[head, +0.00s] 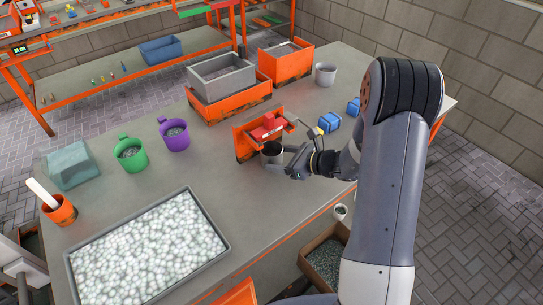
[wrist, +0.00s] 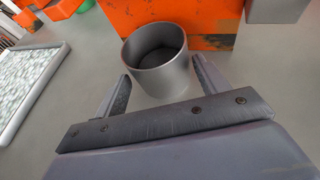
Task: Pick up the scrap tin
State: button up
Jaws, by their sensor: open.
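A grey metal tin (head: 272,153), open at the top and dark inside, stands upright on the workbench (head: 225,180) in front of an orange machine. It fills the upper middle of the wrist view (wrist: 163,77). My gripper (head: 283,160) is open, with one finger on each side of the tin's near part in the wrist view (wrist: 159,68). I cannot tell whether either finger touches it. The tin's interior bottom looks dark, and its contents are unclear.
The orange machine (head: 242,140) with a red top stands right behind the tin. Blue blocks (head: 329,122) lie to the right, and another grey cup (head: 325,74) stands farther back. Purple (head: 173,134) and green (head: 130,154) cups and a pellet tray (head: 228,244) are left.

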jog(key=shift+p+x, duration=0.35)
jog(key=shift+x, duration=1.6)
jog(key=shift+d, duration=0.1)
jog(key=shift+c, duration=0.4)
jog(key=c, duration=0.7)
jog(key=shift+r, duration=0.15)
